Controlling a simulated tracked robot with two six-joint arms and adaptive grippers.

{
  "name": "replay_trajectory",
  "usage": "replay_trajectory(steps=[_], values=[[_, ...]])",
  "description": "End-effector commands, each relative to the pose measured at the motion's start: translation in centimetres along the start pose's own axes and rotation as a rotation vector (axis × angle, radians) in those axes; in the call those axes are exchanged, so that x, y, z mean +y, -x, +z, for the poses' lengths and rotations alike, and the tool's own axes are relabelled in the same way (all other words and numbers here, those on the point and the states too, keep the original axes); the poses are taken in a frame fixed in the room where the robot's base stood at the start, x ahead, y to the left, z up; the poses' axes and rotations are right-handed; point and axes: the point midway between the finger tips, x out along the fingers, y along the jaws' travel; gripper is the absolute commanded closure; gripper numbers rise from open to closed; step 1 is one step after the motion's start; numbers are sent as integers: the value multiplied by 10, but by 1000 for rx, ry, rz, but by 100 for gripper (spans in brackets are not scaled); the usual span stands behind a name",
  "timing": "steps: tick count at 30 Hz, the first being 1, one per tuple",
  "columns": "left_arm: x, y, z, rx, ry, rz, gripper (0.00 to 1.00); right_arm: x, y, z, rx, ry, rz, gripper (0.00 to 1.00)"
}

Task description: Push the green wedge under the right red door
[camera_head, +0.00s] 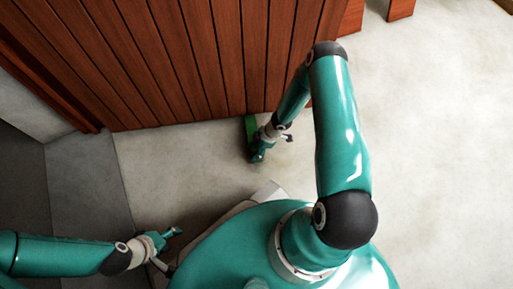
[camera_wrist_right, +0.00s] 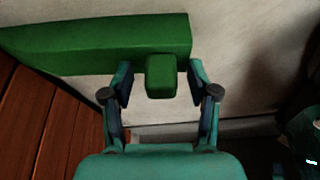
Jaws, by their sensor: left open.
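The red plank door (camera_head: 190,60) fills the upper left of the head view. The green wedge (camera_head: 250,127) lies on the floor at its bottom edge, its far end meeting the door; I cannot tell whether any of it is underneath. In the right wrist view the wedge (camera_wrist_right: 100,42) runs to the left and has a small green block-shaped grip (camera_wrist_right: 161,76). My right gripper (camera_head: 258,155) has its fingers (camera_wrist_right: 160,84) on either side of this grip, with a gap on each side. My left gripper (camera_head: 168,236) is open and empty, low at the left, away from the wedge.
Pale floor (camera_head: 440,150) is clear on the right. Dark grey floor panels (camera_head: 85,185) and a grey wall lie at the left. More red wooden pieces (camera_head: 400,8) stand at the top right.

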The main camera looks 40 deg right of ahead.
Motion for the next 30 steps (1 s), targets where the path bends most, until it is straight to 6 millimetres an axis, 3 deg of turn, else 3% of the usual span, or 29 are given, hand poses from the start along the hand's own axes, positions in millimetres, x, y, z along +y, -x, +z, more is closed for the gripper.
replay_trajectory(steps=[11, 30], values=[[0, 1, 0, 0, 0, 0, 44, 0, 6, -1, 1, 0, -1, 40], [0, 1, 0, 0, 0, 0, 44, 0, 98, 0, 1, 1, 2, 40]])
